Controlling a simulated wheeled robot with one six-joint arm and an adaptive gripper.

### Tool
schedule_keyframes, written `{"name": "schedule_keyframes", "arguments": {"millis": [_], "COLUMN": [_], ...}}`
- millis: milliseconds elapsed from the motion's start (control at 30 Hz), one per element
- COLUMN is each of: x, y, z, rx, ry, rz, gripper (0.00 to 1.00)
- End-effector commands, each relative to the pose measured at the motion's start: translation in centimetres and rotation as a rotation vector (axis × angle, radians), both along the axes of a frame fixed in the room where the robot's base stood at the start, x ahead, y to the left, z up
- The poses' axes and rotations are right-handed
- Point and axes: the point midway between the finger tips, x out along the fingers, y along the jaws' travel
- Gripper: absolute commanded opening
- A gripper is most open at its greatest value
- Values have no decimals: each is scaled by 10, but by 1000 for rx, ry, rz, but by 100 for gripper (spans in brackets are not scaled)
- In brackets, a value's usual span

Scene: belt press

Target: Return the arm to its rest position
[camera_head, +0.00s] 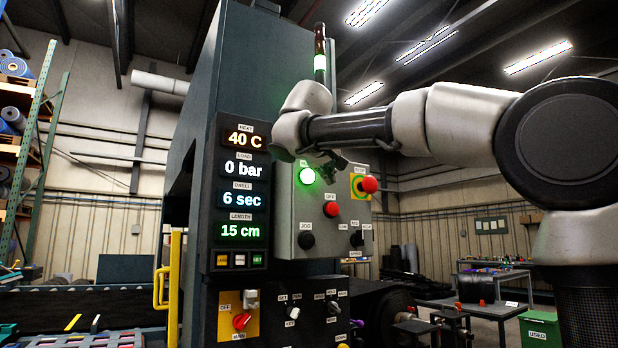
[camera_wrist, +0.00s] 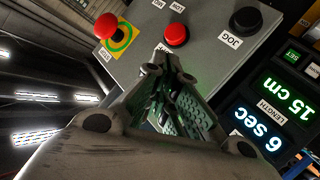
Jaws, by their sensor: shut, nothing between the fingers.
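My arm reaches in from the right in the head view, bent at the wrist in front of the press's grey control box (camera_head: 345,215). My gripper (camera_head: 332,168) is small and dark there, close to the lit green button (camera_head: 307,176), and I cannot tell whether it touches the box. In the wrist view my gripper (camera_wrist: 168,62) is shut and empty, its fingers pointing toward the box face. The red OFF button (camera_wrist: 176,35) is just beyond the fingertips in that picture.
A red stop knob (camera_head: 369,184) on a yellow-green plate sticks out of the box. A display panel (camera_head: 241,190) reads 40 C, 0 bar, 6 sec, 15 cm. A yellow rail (camera_head: 174,290) stands left of the press. A table (camera_head: 490,308) and green bin (camera_head: 540,330) are at right.

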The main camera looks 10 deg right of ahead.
Motion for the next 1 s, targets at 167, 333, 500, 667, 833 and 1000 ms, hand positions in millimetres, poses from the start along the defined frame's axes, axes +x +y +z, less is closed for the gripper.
{"name": "schedule_keyframes", "arguments": {"millis": [167,333,500,667,833,1000], "x": [0,0,0,0,0,9], "y": [0,0,0,0,0,17], "z": [0,0,0,0,0,-70], "rx": [0,0,0,0,-27,-99], "ry": [0,0,0,0,12,217], "rz": [0,0,0,0,11,130], "gripper": [0,0,0,0,0,0]}}
